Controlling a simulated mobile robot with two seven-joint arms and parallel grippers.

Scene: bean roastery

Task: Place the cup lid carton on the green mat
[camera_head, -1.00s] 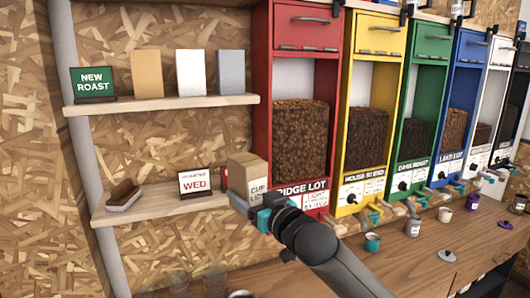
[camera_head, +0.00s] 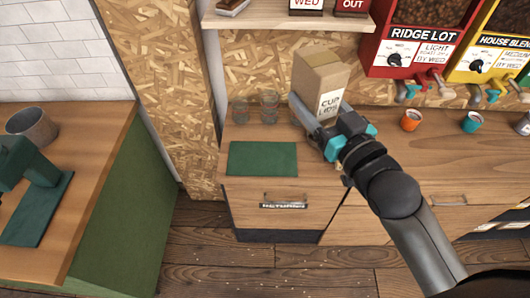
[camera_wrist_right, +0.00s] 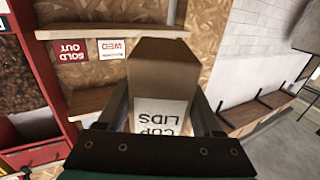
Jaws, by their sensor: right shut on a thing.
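The cup lid carton (camera_head: 321,78) is a brown box with a white "CUP LIDS" label. My right gripper (camera_head: 322,122) is shut on it and holds it upright above the wooden counter. In the right wrist view the carton (camera_wrist_right: 163,82) sits between the two fingers of my right gripper (camera_wrist_right: 165,115). The green mat (camera_head: 262,158) lies flat and bare on the counter, to the left of and below the carton in the head view. My left gripper is not in view.
Several clear glasses (camera_head: 269,107) stand on the counter behind the mat, left of the carton. An orange cup (camera_head: 411,120) and a teal cup (camera_head: 471,122) stand to the right. A wooden shelf (camera_head: 290,20) hangs above. A separate counter (camera_head: 100,135) is at the left.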

